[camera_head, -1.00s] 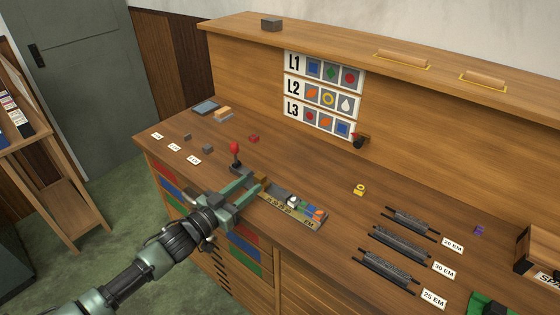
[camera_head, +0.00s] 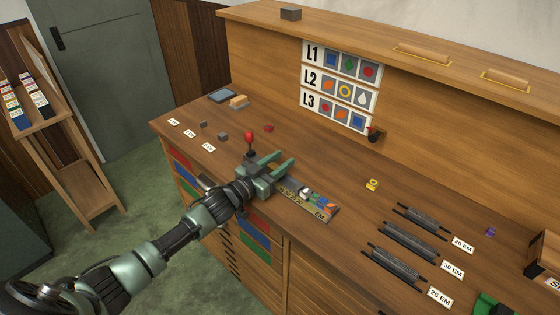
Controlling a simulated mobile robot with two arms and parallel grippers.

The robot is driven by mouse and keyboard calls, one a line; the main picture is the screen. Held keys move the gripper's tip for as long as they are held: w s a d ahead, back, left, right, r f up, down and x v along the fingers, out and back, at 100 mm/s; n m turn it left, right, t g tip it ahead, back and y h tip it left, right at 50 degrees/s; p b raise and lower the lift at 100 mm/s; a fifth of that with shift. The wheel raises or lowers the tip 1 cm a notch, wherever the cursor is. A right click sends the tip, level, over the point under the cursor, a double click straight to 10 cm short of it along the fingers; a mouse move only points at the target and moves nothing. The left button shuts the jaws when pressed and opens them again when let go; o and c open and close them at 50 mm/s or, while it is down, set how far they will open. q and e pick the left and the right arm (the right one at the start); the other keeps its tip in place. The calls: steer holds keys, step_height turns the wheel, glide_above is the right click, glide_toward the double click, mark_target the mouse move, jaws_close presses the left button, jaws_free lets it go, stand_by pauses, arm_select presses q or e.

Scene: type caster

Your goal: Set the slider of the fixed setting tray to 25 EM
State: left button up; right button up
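The setting tray (camera_head: 322,214) is a narrow brass-coloured strip with a number scale and "EM" printed near its right end. It lies near the front edge of the bench. Nothing shows between the fingers. My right gripper is not in view.
A red-knobbed lever (camera_head: 249,137) stands just behind my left gripper. Dark racks (camera_head: 408,237) with "20 EM", "30 EM" and "25 EM" labels (camera_head: 440,297) lie to the right. A yellow piece (camera_head: 372,184) sits between. The bench behind the tray is mostly clear.

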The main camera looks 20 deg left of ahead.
arm_select(q)
jaws_close()
stand_by(1.3)
